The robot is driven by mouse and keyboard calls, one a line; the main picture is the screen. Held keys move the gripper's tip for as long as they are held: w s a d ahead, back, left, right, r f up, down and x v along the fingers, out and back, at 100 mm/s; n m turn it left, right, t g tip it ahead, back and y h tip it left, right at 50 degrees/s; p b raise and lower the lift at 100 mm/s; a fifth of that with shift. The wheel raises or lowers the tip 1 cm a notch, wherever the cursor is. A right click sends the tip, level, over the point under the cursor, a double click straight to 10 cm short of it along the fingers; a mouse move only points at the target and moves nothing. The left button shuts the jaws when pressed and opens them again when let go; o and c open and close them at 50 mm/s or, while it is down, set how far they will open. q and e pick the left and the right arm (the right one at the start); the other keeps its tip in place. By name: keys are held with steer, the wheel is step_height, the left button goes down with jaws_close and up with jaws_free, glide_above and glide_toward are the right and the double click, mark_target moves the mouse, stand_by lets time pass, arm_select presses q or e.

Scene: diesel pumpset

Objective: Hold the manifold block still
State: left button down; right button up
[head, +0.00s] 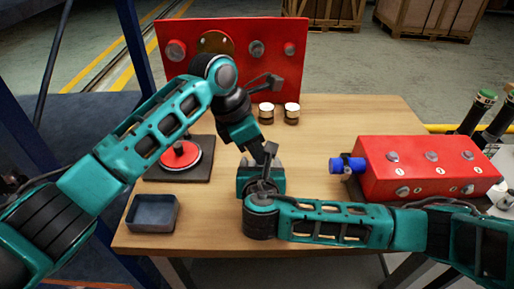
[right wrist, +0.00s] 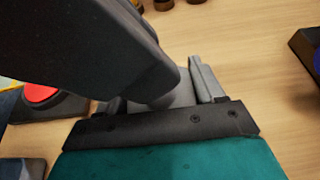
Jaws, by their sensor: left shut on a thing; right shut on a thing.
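A red block (head: 425,165) with numbered ports and a blue fitting (head: 345,165) stands at the right of the table. It may be the manifold block; both grippers are clear of it. My left gripper (head: 266,154) reaches down at the table's middle. My right gripper (head: 261,166) meets it there. Both are shut around a small grey part, mostly hidden, whose identity I cannot tell. In the right wrist view, grey material (right wrist: 181,92) shows between the right gripper's fingers (right wrist: 192,85). My dark left wrist covers much of that view.
A red panel (head: 285,75) with knobs stands at the back, with two small capped cylinders (head: 291,112) before it. A red disc (head: 180,154) on a dark base and a blue-grey tray (head: 152,213) are at the left. The wooden table (head: 360,115) is bare at back right.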

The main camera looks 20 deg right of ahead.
arm_select(q)
steer(key=c, duration=1.3)
jaws_free()
steer(key=shift+s+d+r, duration=0.1)
steer(key=shift+d+r, duration=0.2)
steer(key=shift+r, duration=0.25)
steer(key=o, duration=0.3)
steer(key=shift+a+f, duration=0.15)
steer(key=shift+f, duration=0.1)
steer(key=shift+o, duration=0.2)
steer(key=v, duration=0.8)
